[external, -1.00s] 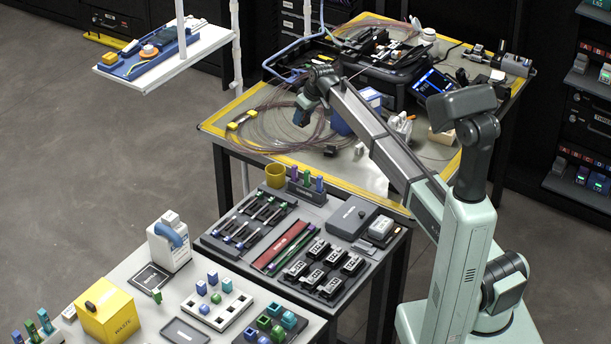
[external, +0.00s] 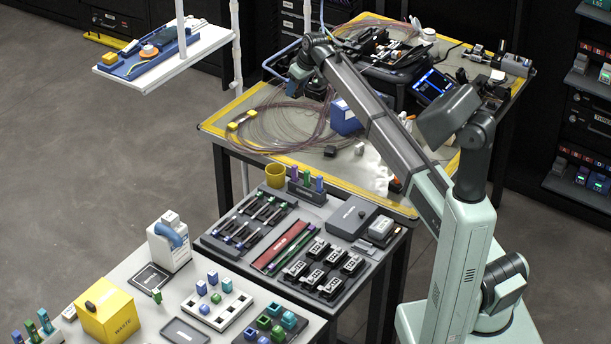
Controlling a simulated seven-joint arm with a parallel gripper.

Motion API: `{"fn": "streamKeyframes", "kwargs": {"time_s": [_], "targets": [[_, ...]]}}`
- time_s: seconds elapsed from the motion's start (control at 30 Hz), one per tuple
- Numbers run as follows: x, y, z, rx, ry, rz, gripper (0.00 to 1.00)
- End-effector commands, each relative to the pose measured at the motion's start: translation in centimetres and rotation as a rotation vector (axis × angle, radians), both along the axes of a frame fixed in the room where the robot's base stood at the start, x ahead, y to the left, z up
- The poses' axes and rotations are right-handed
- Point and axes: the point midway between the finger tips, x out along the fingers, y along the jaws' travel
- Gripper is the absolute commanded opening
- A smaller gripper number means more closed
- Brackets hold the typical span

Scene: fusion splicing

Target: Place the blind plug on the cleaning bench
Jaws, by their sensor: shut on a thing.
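My gripper (external: 296,88) is in the air over the rear splicing table, above the coiled fibre at its left side. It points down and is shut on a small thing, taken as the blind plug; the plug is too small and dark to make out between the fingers. The pale bench (external: 130,262) at the lower left, with the yellow waste box (external: 107,312) and a white dispenser (external: 168,245), looks like the cleaning bench. My gripper is far behind and above it.
A dark tool table (external: 225,245) with black modules (external: 318,250) and a yellow cup (external: 275,175) stands between the two. The rear table holds a blue box (external: 345,118) and a splicer (external: 390,62). A white shelf (external: 160,75) hangs at the upper left.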

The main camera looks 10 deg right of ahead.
Motion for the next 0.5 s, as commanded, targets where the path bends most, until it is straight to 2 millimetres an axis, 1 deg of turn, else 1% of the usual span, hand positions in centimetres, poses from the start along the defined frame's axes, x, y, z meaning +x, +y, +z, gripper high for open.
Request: {"fn": "streamKeyframes", "kwargs": {"time_s": [0.03, 0.07, 0.17, 0.27, 0.37, 0.4, 0.47, 0.5], "targets": [[-0.5, 1.2, 0.0, 0.0, -0.001, 0.013, 0.13], [-0.7, 1.7, 0.0, 0.001, -0.001, 0.018, 0.13], [-1.9, 4.3, 0.0, 0.0, -0.001, 0.046, 0.13], [-3.3, 7.3, 0.0, 0.0, -0.001, 0.08, 0.13], [-5.2, 10.9, 0.0, 0.001, -0.001, 0.12, 0.13], [-6.1, 12.5, 0.0, 0.001, -0.001, 0.139, 0.13], [-7.5, 14.8, 0.0, 0.001, -0.001, 0.165, 0.13], [-8.4, 16.2, 0.0, 0.0, -0.001, 0.183, 0.13]]}}
